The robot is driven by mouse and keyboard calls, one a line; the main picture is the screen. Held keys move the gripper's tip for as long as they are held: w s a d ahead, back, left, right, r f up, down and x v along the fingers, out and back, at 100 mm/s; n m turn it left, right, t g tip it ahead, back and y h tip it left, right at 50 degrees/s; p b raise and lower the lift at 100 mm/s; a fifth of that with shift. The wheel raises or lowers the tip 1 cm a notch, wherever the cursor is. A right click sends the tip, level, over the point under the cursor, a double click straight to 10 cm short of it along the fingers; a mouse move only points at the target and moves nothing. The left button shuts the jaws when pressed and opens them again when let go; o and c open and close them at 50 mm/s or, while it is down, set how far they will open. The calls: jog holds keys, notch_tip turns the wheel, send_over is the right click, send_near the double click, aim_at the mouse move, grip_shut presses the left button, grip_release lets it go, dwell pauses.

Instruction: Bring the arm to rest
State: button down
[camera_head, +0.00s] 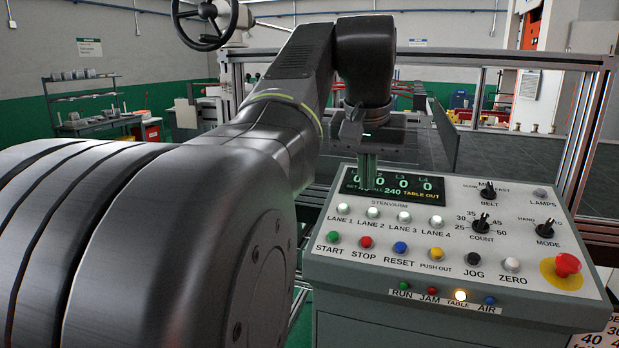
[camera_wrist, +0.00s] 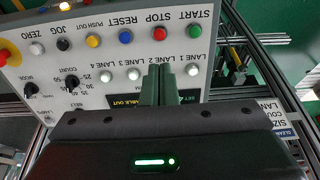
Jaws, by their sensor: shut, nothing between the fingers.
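My gripper (camera_head: 369,178) hangs from my dark arm, pointing down, in front of the display at the top of the control panel (camera_head: 330,230). Its two greenish fingers are together with nothing between them. In the wrist view the shut fingers (camera_wrist: 158,84) show over the panel, near the white lane buttons. The fingers hide part of the display. I cannot tell whether the fingertips touch the panel.
The panel has a red mushroom button (camera_head: 567,264), coloured push buttons and black knobs. A lit yellow table lamp (camera_head: 460,295) is on its front edge. A metal frame (camera_head: 585,130) stands behind. A shelf with parts (camera_head: 85,100) is at the far left.

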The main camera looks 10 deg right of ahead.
dwell(0.4)
jog(key=b+x, duration=0.4)
jog(key=x, duration=0.4)
jog(key=p+v, duration=0.1)
jog(key=v, duration=0.7)
jog(key=shift+w+d+r, duration=0.1)
